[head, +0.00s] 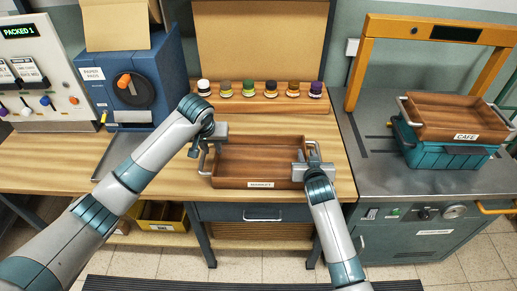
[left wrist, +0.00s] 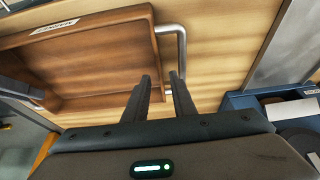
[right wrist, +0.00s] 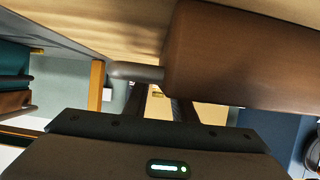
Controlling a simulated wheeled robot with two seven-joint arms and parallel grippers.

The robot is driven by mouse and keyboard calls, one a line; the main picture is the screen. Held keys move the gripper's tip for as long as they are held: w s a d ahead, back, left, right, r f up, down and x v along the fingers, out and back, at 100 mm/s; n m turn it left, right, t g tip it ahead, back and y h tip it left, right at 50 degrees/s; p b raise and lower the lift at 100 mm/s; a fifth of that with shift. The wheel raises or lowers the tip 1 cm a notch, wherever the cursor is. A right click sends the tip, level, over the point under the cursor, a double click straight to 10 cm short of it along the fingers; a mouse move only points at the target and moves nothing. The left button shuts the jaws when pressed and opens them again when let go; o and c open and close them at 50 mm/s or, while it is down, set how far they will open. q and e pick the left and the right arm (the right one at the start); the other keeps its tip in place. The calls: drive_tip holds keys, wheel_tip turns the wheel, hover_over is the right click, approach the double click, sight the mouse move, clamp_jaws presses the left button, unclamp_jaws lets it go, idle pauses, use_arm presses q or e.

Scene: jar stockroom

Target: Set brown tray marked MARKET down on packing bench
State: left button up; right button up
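The brown tray (head: 258,150) marked MARKET appears to rest flat on the wooden packing bench (head: 175,172), near its front edge. It looks empty, and its label (head: 261,184) faces front. My left gripper (head: 196,150) is at the tray's left handle. In the left wrist view its fingers (left wrist: 160,85) are apart, with the metal handle (left wrist: 182,50) partly hidden behind one finger. My right gripper (head: 308,158) is at the tray's right handle. In the right wrist view its fingers (right wrist: 155,95) are apart, close by the right handle (right wrist: 135,71).
Several small jars (head: 250,89) stand on a wooden rack behind the tray. A blue machine (head: 135,80) stands left. At right, a brown CAFE tray (head: 455,112) sits on a teal crate (head: 445,150) under an orange frame (head: 360,65) on a metal counter.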

use_arm(q)
drive_tip(key=shift+v, duration=2.6)
use_arm(e)
drive_tip(key=shift+s, duration=0.1)
drive_tip(key=v, duration=1.1)
drive_tip(key=shift+s+r, duration=0.25)
drive_tip(key=shift+s, duration=0.1)
use_arm(q)
drive_tip(key=shift+f, duration=0.1)
